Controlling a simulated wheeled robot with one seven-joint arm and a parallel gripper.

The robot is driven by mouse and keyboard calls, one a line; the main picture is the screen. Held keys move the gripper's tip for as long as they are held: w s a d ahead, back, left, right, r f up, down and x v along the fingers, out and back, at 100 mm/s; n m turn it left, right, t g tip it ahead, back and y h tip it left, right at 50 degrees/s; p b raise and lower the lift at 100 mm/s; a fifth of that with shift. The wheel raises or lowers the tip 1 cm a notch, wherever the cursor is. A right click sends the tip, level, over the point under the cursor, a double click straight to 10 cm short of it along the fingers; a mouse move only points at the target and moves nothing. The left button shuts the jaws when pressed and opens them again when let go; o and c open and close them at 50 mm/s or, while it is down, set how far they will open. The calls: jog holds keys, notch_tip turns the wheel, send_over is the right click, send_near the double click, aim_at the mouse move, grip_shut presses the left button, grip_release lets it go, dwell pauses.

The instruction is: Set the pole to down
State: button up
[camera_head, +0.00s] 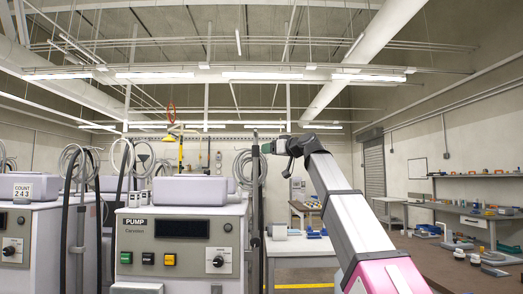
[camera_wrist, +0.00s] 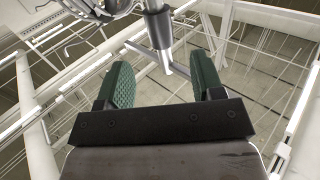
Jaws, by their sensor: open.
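The pole (camera_head: 255,215) stands upright at the right side of the pump machine (camera_head: 178,250), with a coil of grey tubing near its upper part. In the wrist view, a metal pole with a dark collar (camera_wrist: 158,28) comes down from the top, with a thin crossbar. It shows above the gap between the fingertips, and I cannot tell whether they touch it. My gripper (camera_wrist: 163,68) has green pads set wide apart and nothing between them. In the head view, my gripper (camera_head: 268,147) is beside the pole's upper part.
A second machine (camera_head: 22,240) with a "COUNT 243" label stands at the left. A pale box (camera_head: 188,190) sits on the pump machine. A white table (camera_head: 300,248) with small items is behind the pole. A long bench (camera_head: 450,245) with tools runs along the right.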

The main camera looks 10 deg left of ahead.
aim_at(257, 152)
jog(key=x, duration=1.1)
jog(key=shift+f, duration=0.15)
